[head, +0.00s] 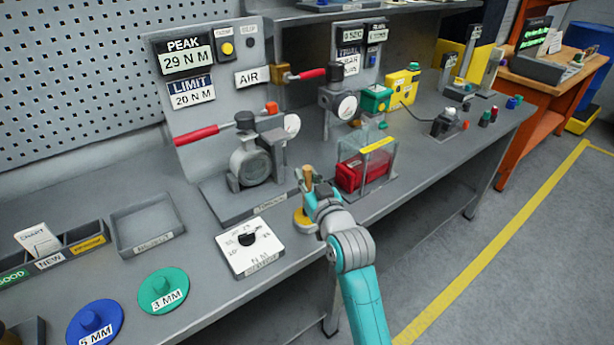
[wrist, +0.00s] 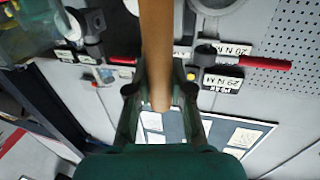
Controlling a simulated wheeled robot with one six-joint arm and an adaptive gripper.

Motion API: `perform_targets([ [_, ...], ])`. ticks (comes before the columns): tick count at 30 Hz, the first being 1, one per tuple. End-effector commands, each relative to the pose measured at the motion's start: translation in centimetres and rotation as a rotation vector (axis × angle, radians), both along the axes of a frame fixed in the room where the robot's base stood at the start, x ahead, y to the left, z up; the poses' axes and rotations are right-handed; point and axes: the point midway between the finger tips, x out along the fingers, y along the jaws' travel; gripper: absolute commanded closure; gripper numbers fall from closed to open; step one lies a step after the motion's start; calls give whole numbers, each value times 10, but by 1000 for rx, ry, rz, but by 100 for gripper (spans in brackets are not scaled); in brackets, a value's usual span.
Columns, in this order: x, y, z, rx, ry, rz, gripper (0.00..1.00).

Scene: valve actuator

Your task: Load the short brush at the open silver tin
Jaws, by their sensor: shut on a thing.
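My gripper (head: 313,192) is over the front edge of the bench, left of the clear box. It is shut on a wooden-handled brush (head: 308,177). In the wrist view the brush handle (wrist: 157,45) runs from the top edge down between the two fingers (wrist: 160,93). The bristle end is not visible. I cannot make out the open silver tin for certain. A yellowish round thing (head: 303,221) shows partly behind my gripper in the head view. In the wrist view a pale round rim (wrist: 216,5) is cut off at the top edge; I cannot tell what it is.
A clear box with a red thing inside (head: 351,177) stands close to the right. A white dial box (head: 246,255) sits to the left, near the valve rig (head: 251,163). Green (head: 163,290) and blue (head: 94,324) discs lie further left. Bare bench lies between.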

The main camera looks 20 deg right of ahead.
Motion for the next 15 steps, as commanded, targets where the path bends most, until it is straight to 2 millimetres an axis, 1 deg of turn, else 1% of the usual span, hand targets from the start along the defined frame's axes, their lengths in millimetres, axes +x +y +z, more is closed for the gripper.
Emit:
perform_targets([
  [15,0,0,-6,0,1,0,100],
])
